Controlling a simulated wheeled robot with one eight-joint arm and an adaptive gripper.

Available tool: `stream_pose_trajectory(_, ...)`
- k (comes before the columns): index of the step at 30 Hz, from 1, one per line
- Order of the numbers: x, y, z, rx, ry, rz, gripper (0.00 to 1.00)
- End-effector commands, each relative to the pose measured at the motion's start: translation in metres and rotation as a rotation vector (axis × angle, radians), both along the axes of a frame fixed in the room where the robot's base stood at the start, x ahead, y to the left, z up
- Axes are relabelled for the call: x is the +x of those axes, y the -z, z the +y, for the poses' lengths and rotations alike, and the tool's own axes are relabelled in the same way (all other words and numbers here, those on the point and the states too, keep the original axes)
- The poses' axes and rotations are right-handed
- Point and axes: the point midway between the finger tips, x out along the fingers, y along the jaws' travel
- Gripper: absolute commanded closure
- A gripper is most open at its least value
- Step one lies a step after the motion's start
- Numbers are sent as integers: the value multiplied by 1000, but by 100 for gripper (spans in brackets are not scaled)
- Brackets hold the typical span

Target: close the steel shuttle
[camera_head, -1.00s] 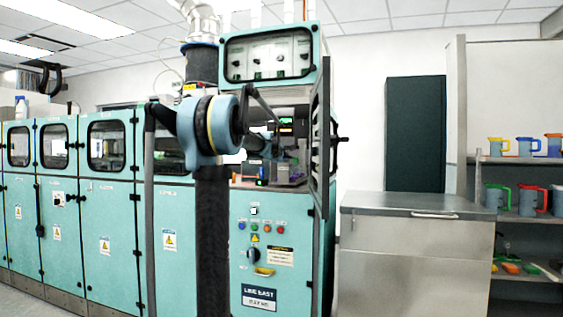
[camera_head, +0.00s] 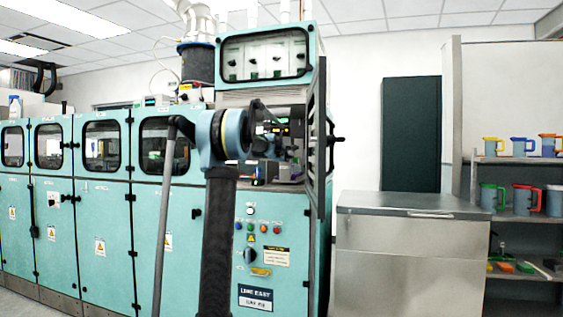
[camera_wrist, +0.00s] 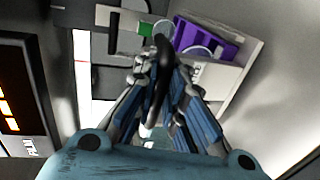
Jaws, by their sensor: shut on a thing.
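In the wrist view, a pale grey tray-like part (camera_wrist: 220,75), which looks like the steel shuttle, lies beyond my gripper (camera_wrist: 161,78). It bears a purple block (camera_wrist: 195,38) and a small green piece (camera_wrist: 144,29). My blue-padded fingers are shut on a dark curved handle (camera_wrist: 163,55), which stands between the fingertips. My fingers hide where the handle joins the part behind. In the head view, my gripper (camera_head: 287,152) is small inside the open bay of the teal machine (camera_head: 270,210), partly hidden by my arm. The purple block (camera_head: 290,174) shows faintly below it there.
An open dark-framed door (camera_head: 318,140) stands at the bay's right side, close to my arm. A display with orange digits (camera_wrist: 10,100) is at the left in the wrist view. A steel cabinet (camera_head: 410,250) and shelves with jugs (camera_head: 522,200) stand right.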

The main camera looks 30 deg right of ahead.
Motion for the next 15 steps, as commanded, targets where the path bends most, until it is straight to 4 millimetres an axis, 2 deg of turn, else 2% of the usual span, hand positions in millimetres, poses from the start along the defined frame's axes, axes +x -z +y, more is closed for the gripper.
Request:
stream_pose_trajectory(9, 19, 0, -22, 1, 0, -1, 100)
stream_pose_trajectory(15, 25, 0, -30, 0, 0, 0, 100)
